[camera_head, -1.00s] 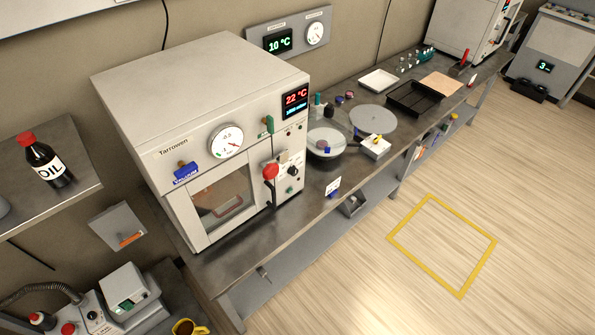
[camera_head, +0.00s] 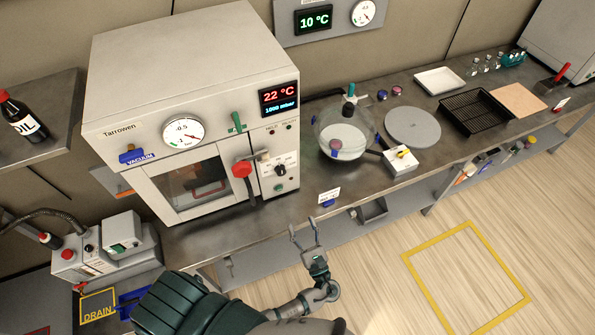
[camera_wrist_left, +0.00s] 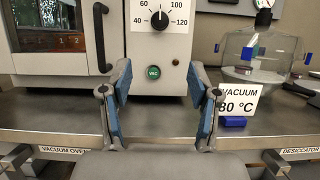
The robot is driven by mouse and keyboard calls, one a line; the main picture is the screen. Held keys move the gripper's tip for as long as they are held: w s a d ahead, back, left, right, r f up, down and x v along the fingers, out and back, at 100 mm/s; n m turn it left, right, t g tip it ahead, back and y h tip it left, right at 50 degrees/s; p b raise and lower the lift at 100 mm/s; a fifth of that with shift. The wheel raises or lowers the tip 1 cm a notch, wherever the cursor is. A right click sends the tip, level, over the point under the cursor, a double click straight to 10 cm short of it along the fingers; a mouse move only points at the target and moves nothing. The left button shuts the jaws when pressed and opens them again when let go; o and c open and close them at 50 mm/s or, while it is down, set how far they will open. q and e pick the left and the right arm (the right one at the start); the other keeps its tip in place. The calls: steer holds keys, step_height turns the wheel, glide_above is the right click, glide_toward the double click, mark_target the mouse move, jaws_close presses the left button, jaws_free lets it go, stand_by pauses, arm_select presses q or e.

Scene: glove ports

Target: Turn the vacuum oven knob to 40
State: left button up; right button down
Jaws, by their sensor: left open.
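The vacuum oven (camera_head: 185,65) is a light grey box on the bench, with its windowed door shut. Its display (camera_head: 279,100) reads 22 °C. The black temperature knob (camera_head: 281,170) sits on the front panel, right of the red-capped door handle (camera_head: 242,170). In the left wrist view the knob (camera_wrist_left: 159,21) is at the top edge, with 40, 60, 100 and 120 around it; its white mark points roughly upward. My left gripper (camera_head: 304,233) is open and empty, below and in front of the panel, apart from the knob. Its fingers also show in the wrist view (camera_wrist_left: 159,82).
A glass desiccator (camera_head: 343,130) and a small sign card (camera_head: 329,196) stand right of the oven. In the wrist view the card (camera_wrist_left: 238,100) is close behind the right finger. A green button (camera_wrist_left: 153,72) lies below the knob. The floor before the bench is clear.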

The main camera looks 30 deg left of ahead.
arm_select(q)
steer(key=p, duration=0.4)
glide_toward(282, 174)
steer(key=x, duration=0.7)
steer(key=shift+w+a+r, duration=0.1)
steer(key=shift+w+r, duration=0.15)
steer(key=shift+w+a+r, duration=0.15)
steer(key=shift+w+a, duration=0.3)
steer(key=shift+a, duration=0.05)
arm_select(e)
steer(key=shift+s+d+r, duration=0.1)
steer(key=shift+d+r, duration=0.1)
steer(key=shift+r, duration=0.85)
steer(key=shift+d+r, duration=0.15)
steer(key=shift+r, duration=0.85)
